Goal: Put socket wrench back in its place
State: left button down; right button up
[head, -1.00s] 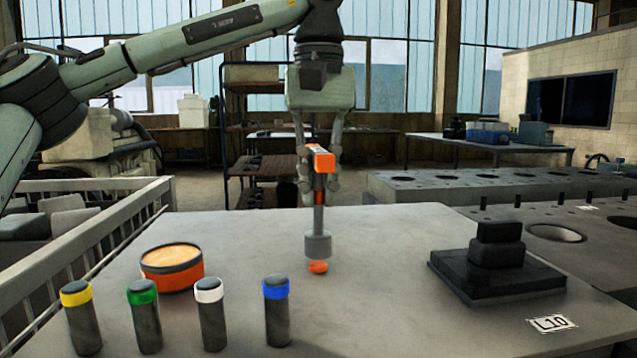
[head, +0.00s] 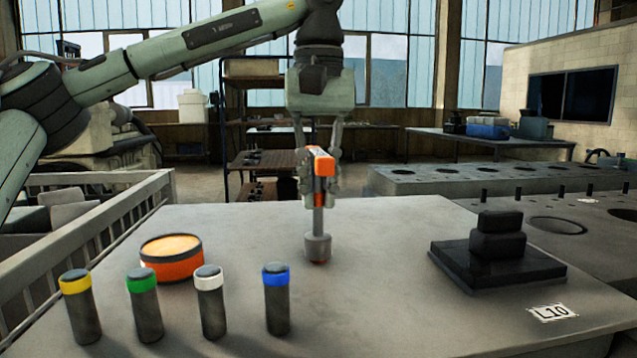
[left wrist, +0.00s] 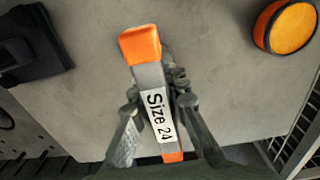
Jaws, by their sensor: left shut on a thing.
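The socket wrench (head: 317,220) has an orange and grey handle and a round grey socket at its lower end. My left gripper (head: 320,185) is shut on it below the handle top and holds it upright over the middle of the table. The socket sits over a small orange spot (head: 318,262), which is mostly hidden; I cannot tell whether they touch. In the left wrist view the wrench handle (left wrist: 155,95) lies between the fingers of my left gripper (left wrist: 155,110) and reads "Size 24". My right gripper is not in view.
Cylinders with yellow, green, white and blue bands (head: 277,300) stand along the near edge of the table (head: 390,300). An orange round tin (head: 172,265) is at the left.

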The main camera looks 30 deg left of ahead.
aim_at(319, 152)
pick_arm(q)
jog(key=shift+f, duration=0.35)
jog(key=c, duration=0.9)
grip_release()
jog(key=shift+o, duration=0.2)
jog(key=shift+r, duration=0.1)
notch_tip(319, 152, up, 5)
jog(key=p, duration=0.4)
jog(key=shift+p, duration=0.4)
jog(key=shift+r, duration=1.95)
